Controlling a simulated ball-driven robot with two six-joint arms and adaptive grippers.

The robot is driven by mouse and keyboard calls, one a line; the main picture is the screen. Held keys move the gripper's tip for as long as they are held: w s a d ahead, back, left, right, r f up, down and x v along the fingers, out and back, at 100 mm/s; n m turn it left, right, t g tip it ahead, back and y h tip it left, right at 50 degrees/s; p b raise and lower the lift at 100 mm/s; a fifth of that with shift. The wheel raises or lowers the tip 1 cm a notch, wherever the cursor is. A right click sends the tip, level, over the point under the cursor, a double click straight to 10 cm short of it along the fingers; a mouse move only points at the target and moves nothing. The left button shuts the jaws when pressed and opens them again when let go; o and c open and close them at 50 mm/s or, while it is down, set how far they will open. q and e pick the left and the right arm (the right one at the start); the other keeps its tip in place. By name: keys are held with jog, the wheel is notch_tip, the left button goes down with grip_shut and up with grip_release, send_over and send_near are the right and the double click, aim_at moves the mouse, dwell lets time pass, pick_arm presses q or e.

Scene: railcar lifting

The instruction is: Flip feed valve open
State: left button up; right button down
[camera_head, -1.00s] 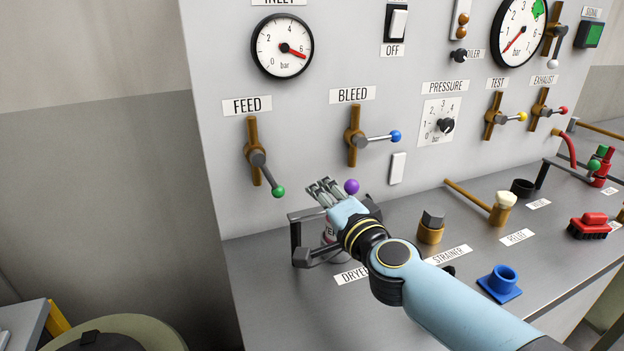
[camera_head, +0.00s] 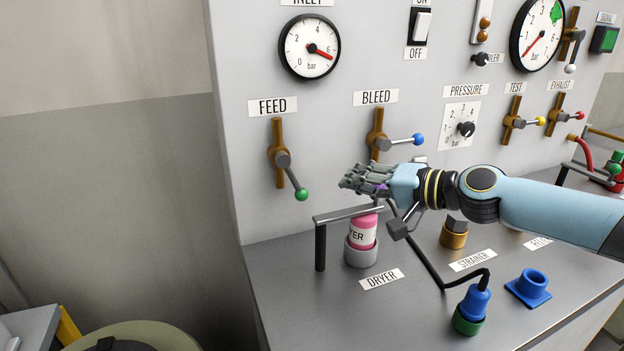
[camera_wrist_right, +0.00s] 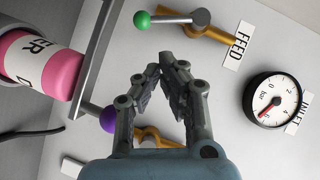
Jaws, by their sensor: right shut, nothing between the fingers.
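The feed valve (camera_head: 280,155) is a brass vertical pipe on the grey panel under the FEED label (camera_head: 272,106). Its grey lever slants down to the right and ends in a green knob (camera_head: 301,194). In the right wrist view the green knob (camera_wrist_right: 142,19) and lever show at the top, beyond the fingertips. My right gripper (camera_head: 350,178) is shut and empty, to the right of the green knob and apart from it. It also shows in the right wrist view (camera_wrist_right: 167,72). My left gripper is not in view.
The bleed valve with blue knob (camera_head: 418,139) is right of the feed valve. Below my gripper, a grey rail (camera_head: 345,214) stands by the pink dryer canister (camera_head: 362,234). A purple knob (camera_wrist_right: 109,118) is close beside my fingers. The panel left of the feed valve is clear.

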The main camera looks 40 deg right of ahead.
aim_at(293, 178)
jog(key=p+x, duration=0.2)
jog(key=x, duration=0.7)
jog(key=shift+w+a, duration=0.2)
jog(key=f+b, duration=0.1)
jog(key=a+f+b, duration=0.1)
jog(key=b, duration=0.1)
jog(key=shift+w+a, duration=0.2)
jog(key=shift+a, duration=0.1)
